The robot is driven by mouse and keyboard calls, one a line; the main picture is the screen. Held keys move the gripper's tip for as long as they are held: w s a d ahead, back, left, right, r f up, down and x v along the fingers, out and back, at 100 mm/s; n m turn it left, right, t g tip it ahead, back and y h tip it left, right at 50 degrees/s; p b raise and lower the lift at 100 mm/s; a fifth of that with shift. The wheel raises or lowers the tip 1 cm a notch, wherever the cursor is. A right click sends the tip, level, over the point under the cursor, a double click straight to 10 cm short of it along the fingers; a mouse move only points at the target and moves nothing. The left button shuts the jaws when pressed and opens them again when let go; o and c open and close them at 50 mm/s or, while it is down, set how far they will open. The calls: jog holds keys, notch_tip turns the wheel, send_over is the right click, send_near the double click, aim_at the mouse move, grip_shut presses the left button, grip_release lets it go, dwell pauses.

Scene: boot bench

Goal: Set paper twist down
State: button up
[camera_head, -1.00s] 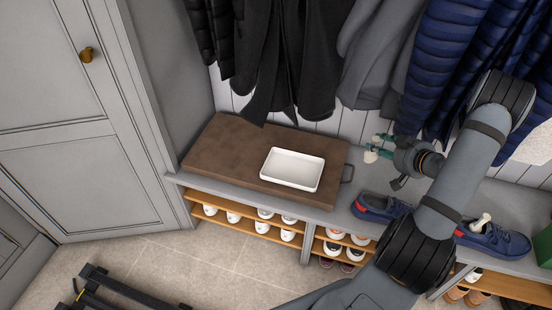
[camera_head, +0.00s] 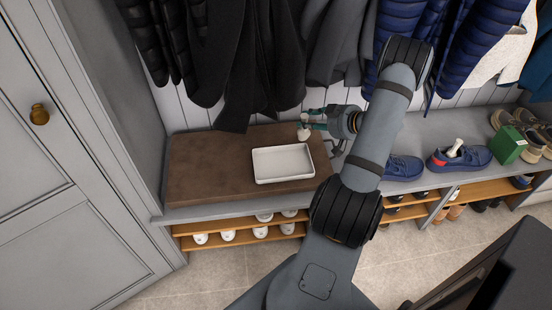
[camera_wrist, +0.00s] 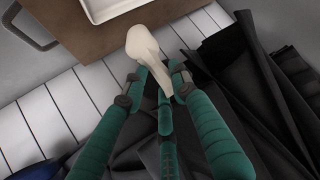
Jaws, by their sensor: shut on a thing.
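The paper twist (camera_head: 304,132) is a small off-white piece with a rounded, thick end and a narrow tail. My gripper (camera_head: 310,119) is shut on its narrow part; in the wrist view, the twist (camera_wrist: 146,47) sticks out past the green fingertips (camera_wrist: 156,82). In the head view, the gripper and twist appear over the back right part of the brown board (camera_head: 205,160), behind the white tray (camera_head: 284,164). The tray is shallow, rectangular and empty. The twist looks held up, apart from the tray; its exact height is hard to tell.
Dark coats (camera_head: 240,60) hang behind the bench, close to my gripper. Blue shoes (camera_head: 402,168) stand to the right, with another white twist (camera_head: 455,147) in one. A green box (camera_head: 508,145) is farther right. A dark handle (camera_wrist: 30,30) sits at the board's side.

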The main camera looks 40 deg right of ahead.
jog(key=w+a+f, duration=0.1)
jog(key=a+f, duration=0.1)
jog(key=a, duration=0.1)
jog(key=w+a+f+b, duration=0.1)
jog(key=w+a+f, duration=0.1)
jog(key=a, duration=0.2)
jog(key=w+a+f+b, duration=0.1)
jog(key=w+a+f, duration=0.1)
jog(key=a+f, duration=0.1)
jog(key=shift+a, duration=0.35)
jog(key=shift+f+b, duration=0.55)
jog(key=shift+f, duration=1.25)
jog(key=shift+f, duration=0.2)
jog(key=o, duration=0.8)
jog(key=shift+o, duration=0.5)
jog(key=shift+r, duration=0.25)
jog(key=a+p+v, duration=0.1)
jog(key=v, duration=1.1)
jog(key=shift+d+p, duration=0.35)
jog(key=shift+d, duration=0.1)
